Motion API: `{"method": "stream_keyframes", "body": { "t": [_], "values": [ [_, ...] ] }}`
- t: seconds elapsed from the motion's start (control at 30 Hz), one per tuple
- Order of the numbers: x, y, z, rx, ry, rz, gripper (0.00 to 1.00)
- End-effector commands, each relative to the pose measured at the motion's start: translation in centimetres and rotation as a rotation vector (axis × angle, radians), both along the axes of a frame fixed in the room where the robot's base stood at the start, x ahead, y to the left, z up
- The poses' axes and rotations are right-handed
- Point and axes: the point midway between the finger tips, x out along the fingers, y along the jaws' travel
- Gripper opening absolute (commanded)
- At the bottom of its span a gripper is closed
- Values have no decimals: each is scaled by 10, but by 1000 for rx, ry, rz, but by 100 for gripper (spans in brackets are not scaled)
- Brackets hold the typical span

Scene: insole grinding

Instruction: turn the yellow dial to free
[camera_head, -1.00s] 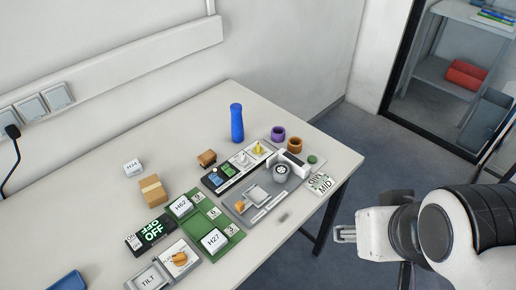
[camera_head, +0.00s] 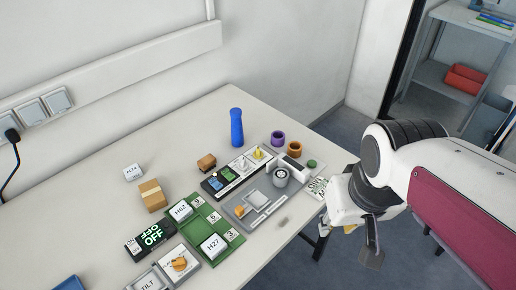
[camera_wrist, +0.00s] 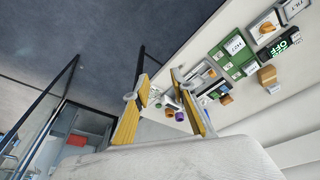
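The yellow dial (camera_head: 258,154) is a small knob at the right end of a black-and-white panel (camera_head: 226,183), beside a white knob (camera_head: 242,162). Its pointing direction and any "free" marking are too small to read. My gripper (camera_head: 354,234) is off the table's right edge, to the right of and apart from the dial. In the wrist view, my gripper (camera_wrist: 160,88) has its two yellow-lined fingers spread with nothing held between them. The dial cannot be clearly picked out in the wrist view.
A grey device with a round wheel (camera_head: 281,177) stands just in front of the dial. A blue bottle (camera_head: 236,127), purple ring (camera_head: 277,138) and brown ring (camera_head: 294,149) stand behind and right. An orange dial (camera_head: 179,264) sits on a separate front panel.

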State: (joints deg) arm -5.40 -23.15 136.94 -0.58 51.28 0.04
Motion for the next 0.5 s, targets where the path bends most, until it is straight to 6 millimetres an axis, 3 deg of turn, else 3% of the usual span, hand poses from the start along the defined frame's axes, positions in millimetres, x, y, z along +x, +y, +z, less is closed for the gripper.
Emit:
{"method": "stream_keyframes", "body": {
  "t": [0.5],
  "values": [
    [73,23,-23,-28,82,45,25]
  ]
}}
